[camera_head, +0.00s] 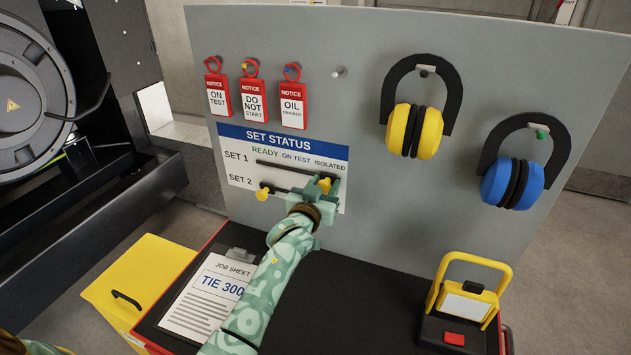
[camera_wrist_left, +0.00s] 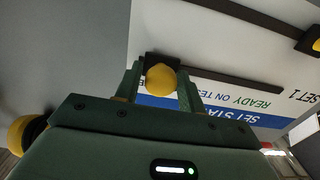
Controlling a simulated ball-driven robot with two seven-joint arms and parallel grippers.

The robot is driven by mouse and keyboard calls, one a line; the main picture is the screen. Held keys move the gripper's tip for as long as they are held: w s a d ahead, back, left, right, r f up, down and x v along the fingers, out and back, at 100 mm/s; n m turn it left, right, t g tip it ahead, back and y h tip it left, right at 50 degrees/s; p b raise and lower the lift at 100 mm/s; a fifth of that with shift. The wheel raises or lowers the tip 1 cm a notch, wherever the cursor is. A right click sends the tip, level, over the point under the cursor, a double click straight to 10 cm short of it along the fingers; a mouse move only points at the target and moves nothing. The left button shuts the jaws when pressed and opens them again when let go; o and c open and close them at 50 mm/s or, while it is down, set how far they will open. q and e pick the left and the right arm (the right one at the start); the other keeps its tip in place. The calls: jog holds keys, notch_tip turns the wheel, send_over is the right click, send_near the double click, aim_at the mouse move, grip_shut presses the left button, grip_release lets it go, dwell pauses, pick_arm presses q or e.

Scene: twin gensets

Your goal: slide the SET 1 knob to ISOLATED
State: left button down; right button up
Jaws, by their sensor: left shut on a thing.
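The SET STATUS board (camera_head: 240,172) is on the grey panel, with READY, ON TEST and ISOLATED labels over two dark slots. My left gripper (camera_head: 324,187) is shut on the yellow SET 1 knob (camera_head: 325,183), at the right end of the upper slot (camera_head: 285,167), below ISOLATED. In the left wrist view, which shows the board upside down, the knob (camera_wrist_left: 161,78) sits between the two fingers at the slot's left end. The SET 2 knob (camera_head: 263,193) is at the left of the lower slot, under READY. My right gripper is not in view.
Three red notice tags (camera_head: 252,100) hang above the board. Yellow earmuffs (camera_head: 415,130) and blue earmuffs (camera_head: 512,183) hang to the right. Below are a job sheet clipboard (camera_head: 207,300) and a yellow work lamp (camera_head: 465,305) on the dark top. The panel between board and earmuffs is clear.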

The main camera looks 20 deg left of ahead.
pick_arm(q)
jog(key=shift+d, duration=0.1)
jog(key=c, duration=1.2)
grip_release()
jog(key=shift+o, duration=0.4)
jog(key=shift+d, duration=0.15)
jog(key=shift+s, duration=0.1)
jog(key=s+p, duration=0.1)
jog(key=s, duration=1.5)
jog(key=shift+d, duration=0.45)
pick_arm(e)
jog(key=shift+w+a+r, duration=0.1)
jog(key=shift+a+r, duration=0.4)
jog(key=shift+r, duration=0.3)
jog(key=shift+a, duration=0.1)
